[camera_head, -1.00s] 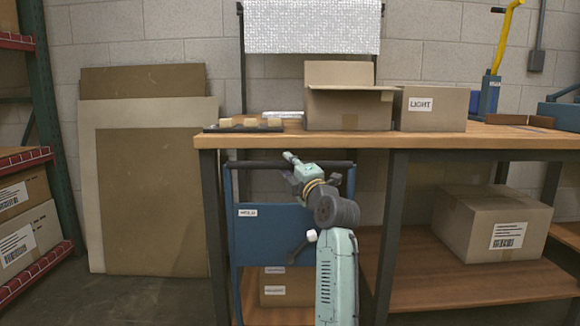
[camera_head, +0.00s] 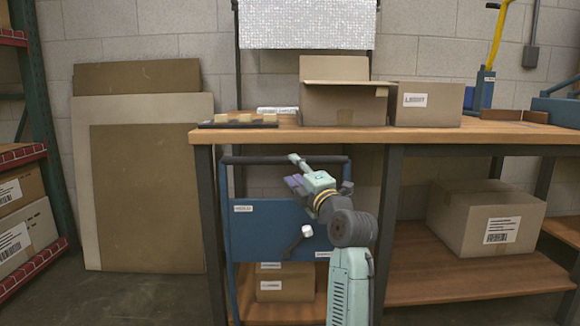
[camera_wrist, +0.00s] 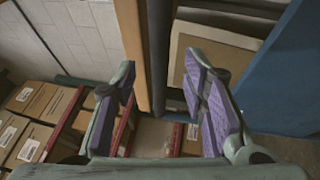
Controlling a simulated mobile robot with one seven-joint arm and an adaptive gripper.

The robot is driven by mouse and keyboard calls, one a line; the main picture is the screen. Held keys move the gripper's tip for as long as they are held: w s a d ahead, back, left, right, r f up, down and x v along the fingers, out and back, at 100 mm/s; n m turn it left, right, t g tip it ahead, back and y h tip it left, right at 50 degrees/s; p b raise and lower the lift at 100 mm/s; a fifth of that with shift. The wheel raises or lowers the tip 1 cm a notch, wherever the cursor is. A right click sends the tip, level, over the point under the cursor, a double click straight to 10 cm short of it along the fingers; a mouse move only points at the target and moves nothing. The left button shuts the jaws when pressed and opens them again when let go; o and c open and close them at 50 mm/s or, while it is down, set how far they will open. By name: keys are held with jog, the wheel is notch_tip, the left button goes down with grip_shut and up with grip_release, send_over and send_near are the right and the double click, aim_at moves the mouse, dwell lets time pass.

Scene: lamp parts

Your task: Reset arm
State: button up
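My gripper (camera_wrist: 163,105) shows in the wrist view with its purple-padded fingers spread apart and nothing between them. In the head view my gripper (camera_head: 295,183) is at the end of my bent arm, in front of the blue cart (camera_head: 268,228) and below the table top. Its fingers are small and partly turned away there. The lamp parts cannot be made out clearly.
A wooden workbench (camera_head: 470,136) holds an open carton (camera_head: 343,103), a box with a label (camera_head: 425,104) and a dark tray (camera_head: 213,125) with light blocks. Flat boards (camera_head: 145,200) lean on the wall at left. A carton (camera_head: 487,218) sits on the lower shelf.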

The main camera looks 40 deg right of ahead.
jog(key=shift+s+f, duration=0.1)
jog(key=shift+s, duration=0.2)
